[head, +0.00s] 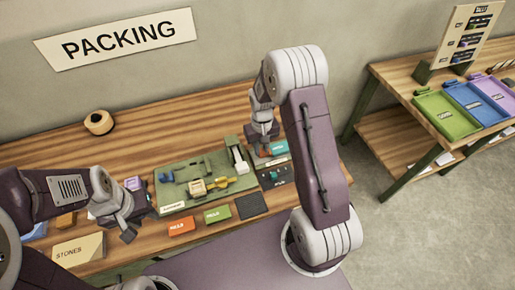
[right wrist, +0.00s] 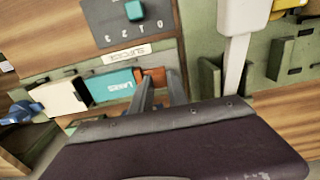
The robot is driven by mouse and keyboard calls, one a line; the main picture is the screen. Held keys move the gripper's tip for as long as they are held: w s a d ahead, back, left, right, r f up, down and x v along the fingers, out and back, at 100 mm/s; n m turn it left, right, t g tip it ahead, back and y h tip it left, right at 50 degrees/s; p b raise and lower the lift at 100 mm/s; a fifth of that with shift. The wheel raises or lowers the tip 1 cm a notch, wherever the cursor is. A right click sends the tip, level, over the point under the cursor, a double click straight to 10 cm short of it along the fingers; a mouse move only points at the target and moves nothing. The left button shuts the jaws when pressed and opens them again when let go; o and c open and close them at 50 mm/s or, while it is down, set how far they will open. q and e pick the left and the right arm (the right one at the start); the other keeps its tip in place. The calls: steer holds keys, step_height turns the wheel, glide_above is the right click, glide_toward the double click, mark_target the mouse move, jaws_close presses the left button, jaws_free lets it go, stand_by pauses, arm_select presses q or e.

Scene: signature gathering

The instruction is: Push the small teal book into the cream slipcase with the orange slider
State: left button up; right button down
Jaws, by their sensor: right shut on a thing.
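The teal book (right wrist: 112,85), marked LAKES, lies in a narrow channel in the right wrist view. Its left end meets the cream slipcase (right wrist: 60,98); I cannot tell whether any of it is inside. The orange slider (right wrist: 154,76) is at the book's other end, close against it. My right gripper (right wrist: 160,85) is shut on the orange slider. In the head view the teal book (head: 279,147) shows beside my right gripper (head: 264,150), and the slipcase is hidden. My left gripper (head: 138,222) is open and empty over the table's front left.
A dark panel (right wrist: 100,22) with a teal knob and numbers adjoins the channel. A white upright lever (right wrist: 238,50) stands close to my right gripper.

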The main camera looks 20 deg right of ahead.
steer(key=d, duration=1)
steer(key=shift+s+d+r+p, duration=0.1)
steer(key=shift+s+d+p, duration=0.2)
steer(key=shift+d, duration=0.1)
steer(key=shift+w+a, duration=0.1)
steer(key=c, duration=1.6)
jaws_free()
steer(key=shift+c, duration=0.2)
steer(key=o, duration=0.4)
steer(key=shift+d, duration=0.2)
steer(key=shift+c, duration=0.2)
steer(key=shift+s, duration=0.2)
step_height(320, 180, up, 9)
steer(key=b, duration=0.1)
